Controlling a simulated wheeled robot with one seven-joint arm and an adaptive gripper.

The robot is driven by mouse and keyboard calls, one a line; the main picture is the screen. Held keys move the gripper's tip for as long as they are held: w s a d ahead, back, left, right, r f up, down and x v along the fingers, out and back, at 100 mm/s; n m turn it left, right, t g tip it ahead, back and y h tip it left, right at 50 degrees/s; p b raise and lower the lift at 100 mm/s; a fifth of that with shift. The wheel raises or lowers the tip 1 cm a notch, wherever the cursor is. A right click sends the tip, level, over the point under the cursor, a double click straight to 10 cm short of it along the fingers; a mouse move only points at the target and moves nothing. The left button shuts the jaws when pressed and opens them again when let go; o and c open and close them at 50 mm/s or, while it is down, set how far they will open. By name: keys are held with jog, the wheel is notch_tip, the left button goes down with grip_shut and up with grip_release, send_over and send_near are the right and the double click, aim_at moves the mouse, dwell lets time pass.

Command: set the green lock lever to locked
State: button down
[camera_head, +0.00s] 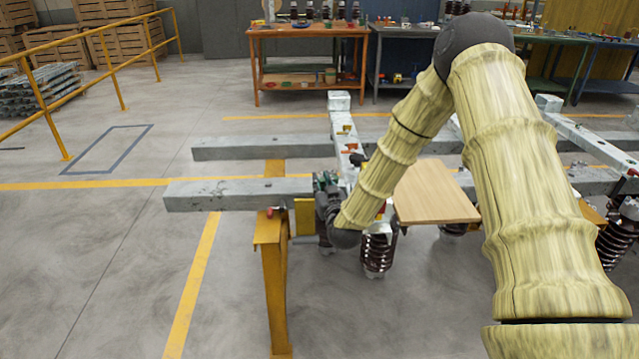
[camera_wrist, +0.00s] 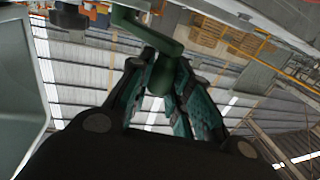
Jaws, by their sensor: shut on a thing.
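The green lock lever (camera_wrist: 150,30) shows in the wrist view as a dark green cranked arm at the top. Its rounded handle end reaches down between the fingers. My gripper (camera_wrist: 164,72) is shut on that handle end, with a teal-padded finger on each side. In the head view my gripper (camera_head: 325,186) is at the near end of the grey steel frame, beside its left beam end. The lever is too small and too covered by my gripper to make out clearly there, so I cannot tell its exact angle.
The grey near beam (camera_head: 235,194) rests on a yellow stand (camera_head: 272,285). A wooden board (camera_head: 435,192) and a dark ribbed insulator (camera_head: 378,252) are right of my gripper. An orange workbench (camera_head: 308,32) stands behind. The floor at left is clear up to a yellow railing (camera_head: 110,80).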

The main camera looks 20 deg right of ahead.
jog(key=shift+w+d+r, duration=0.1)
jog(key=shift+d+r, duration=0.05)
jog(key=shift+d, duration=0.2)
jog(key=c, duration=1.3)
grip_release()
jog(key=shift+d, duration=0.1)
jog(key=shift+a, duration=0.3)
jog(key=s+a, duration=0.1)
jog(key=s, duration=1.1)
jog(key=shift+a, duration=0.2)
